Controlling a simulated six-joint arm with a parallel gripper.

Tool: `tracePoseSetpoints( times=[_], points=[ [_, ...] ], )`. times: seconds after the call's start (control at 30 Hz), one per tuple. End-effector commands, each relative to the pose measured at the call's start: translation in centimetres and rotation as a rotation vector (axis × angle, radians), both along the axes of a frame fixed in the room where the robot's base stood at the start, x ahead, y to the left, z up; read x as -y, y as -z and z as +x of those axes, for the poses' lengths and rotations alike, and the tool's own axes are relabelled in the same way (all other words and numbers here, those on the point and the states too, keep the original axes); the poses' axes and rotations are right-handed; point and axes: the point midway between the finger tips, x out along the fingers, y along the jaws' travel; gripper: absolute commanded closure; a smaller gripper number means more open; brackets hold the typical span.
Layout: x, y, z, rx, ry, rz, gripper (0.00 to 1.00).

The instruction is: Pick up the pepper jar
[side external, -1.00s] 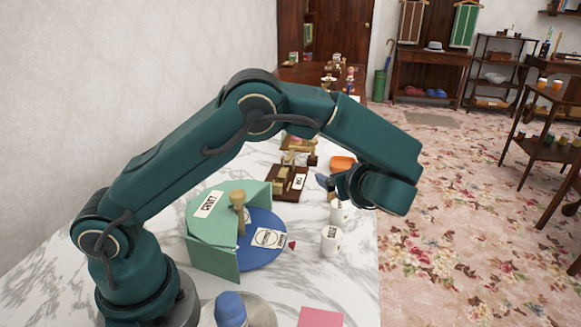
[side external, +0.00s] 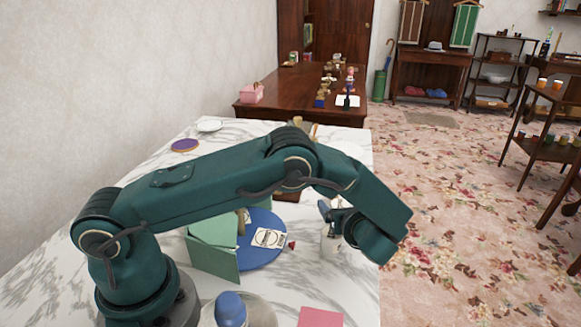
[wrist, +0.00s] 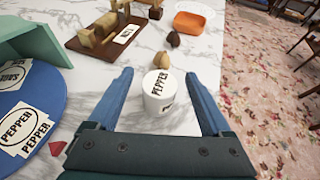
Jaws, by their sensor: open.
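The pepper jar (wrist: 158,94) is a white cylinder with "PEPPER" in dark letters. It stands upright on the marble table. In the wrist view it sits between the two blue fingers of my gripper (wrist: 157,73), with a gap on each side. In the side external view, my gripper (side external: 337,218) is low over the jar (side external: 328,245) and partly hides it. The fingers are apart and hold nothing.
A brown wooden tray (wrist: 88,45), small nut-like objects (wrist: 161,60) and an orange dish (wrist: 193,23) are beyond. The table edge is close on the right.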

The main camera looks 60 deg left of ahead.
Motion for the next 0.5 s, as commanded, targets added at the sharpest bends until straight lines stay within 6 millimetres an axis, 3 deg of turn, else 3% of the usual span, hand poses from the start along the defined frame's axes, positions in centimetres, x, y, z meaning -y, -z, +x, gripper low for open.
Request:
tracePoseSetpoints(
  times=[0.1,0.13,0.33,0.5],
  points=[
    [0.01,0.0,0.0,0.0,0.0,0.0,0.17],
    [0.02,-0.02,0.0,0.0,0.0,0.0,0.24],
    [0.02,-0.03,0.0,0.0,0.0,0.0,1.0],
    [0.02,-0.05,0.0,0.001,0.0,0.0,1.0]
  ],
)
